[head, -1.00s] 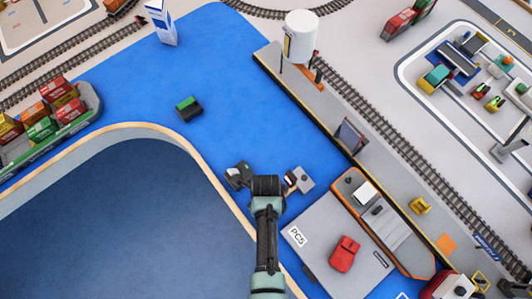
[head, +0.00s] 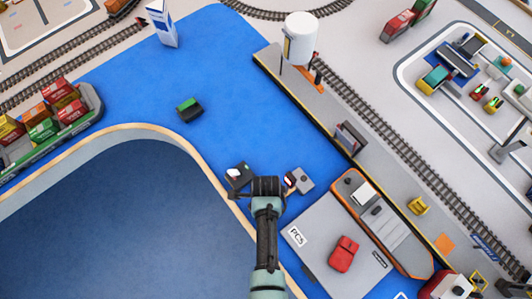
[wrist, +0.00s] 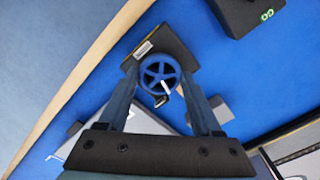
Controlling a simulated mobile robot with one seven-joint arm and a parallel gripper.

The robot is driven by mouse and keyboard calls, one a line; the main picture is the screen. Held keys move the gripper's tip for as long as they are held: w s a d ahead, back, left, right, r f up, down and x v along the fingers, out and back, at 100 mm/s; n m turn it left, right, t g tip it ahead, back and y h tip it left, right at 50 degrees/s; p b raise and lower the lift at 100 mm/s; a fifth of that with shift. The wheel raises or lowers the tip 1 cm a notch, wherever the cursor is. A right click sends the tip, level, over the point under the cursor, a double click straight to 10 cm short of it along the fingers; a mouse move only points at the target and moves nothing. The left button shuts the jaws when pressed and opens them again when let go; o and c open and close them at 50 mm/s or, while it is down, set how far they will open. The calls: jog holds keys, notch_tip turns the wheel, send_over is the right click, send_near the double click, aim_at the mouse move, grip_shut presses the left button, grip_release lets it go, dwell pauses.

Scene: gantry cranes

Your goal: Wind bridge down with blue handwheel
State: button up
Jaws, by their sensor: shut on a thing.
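The blue handwheel (wrist: 150,70) shows in the wrist view, with spokes, a pale mark and a dark knob. It sits on a dark box (wrist: 178,48) with a pale label. My gripper (wrist: 161,76) has a finger on each side of the wheel and is shut on it. In the head view the dark box (head: 240,176) stands left of my gripper (head: 262,186), and my wrist hides the wheel. A small hinged-looking panel (head: 351,138) stands on the quay edge; I cannot tell whether it is the bridge.
A grey deck marked PC5 (head: 315,255) with a red car (head: 343,253) lies right of my arm. A small grey box (head: 303,180) is beside my gripper. A dark block with green top (head: 189,109) stands up-left. A curved wooden edge (head: 205,170) runs left.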

jog(key=n, duration=0.4)
jog(key=shift+n, duration=0.3)
jog(key=n+p, duration=0.1)
jog(key=n, duration=1.3)
jog(key=shift+n, duration=0.3)
jog(key=n, duration=0.4)
jog(key=shift+p, duration=0.3)
jog(key=n, duration=0.5)
jog(key=shift+w+a+n, duration=0.1)
jog(key=shift+n, duration=0.3)
jog(key=n, duration=0.4)
jog(key=shift+n, duration=0.3)
jog(key=n, duration=0.4)
jog(key=shift+n, duration=0.4)
